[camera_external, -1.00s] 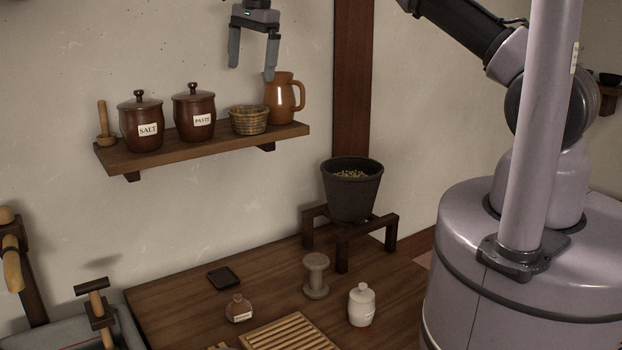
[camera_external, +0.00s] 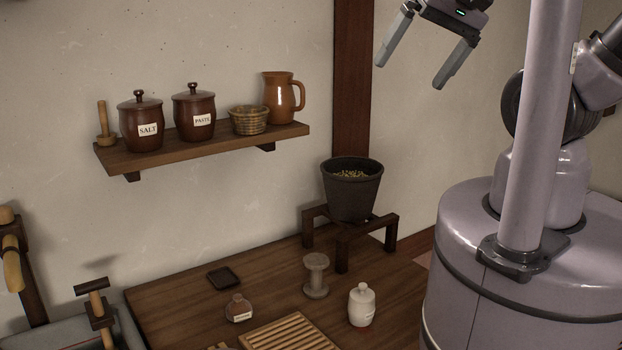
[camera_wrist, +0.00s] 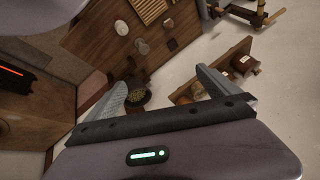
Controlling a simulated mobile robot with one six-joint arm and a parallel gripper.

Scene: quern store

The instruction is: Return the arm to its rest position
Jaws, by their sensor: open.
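My gripper (camera_external: 416,55) is at the top of the external view, right of the wooden post and above the dark pot. Its two fingers are spread apart with nothing between them, and they point down and to the left. In the wrist view my gripper (camera_wrist: 165,82) also shows open and empty, with the table and shelf beyond the fingers. My arm is partly hidden behind my column and runs out of the top of the external view.
A wall shelf (camera_external: 200,155) holds jars labelled salt and paste, a basket and a jug (camera_external: 281,97). A dark pot (camera_external: 351,190) of grain stands on a wooden stand (camera_external: 388,235). The table (camera_external: 185,300) bears a white jar (camera_external: 361,305), a spool-shaped piece (camera_external: 316,275) and a slatted board (camera_external: 290,333).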

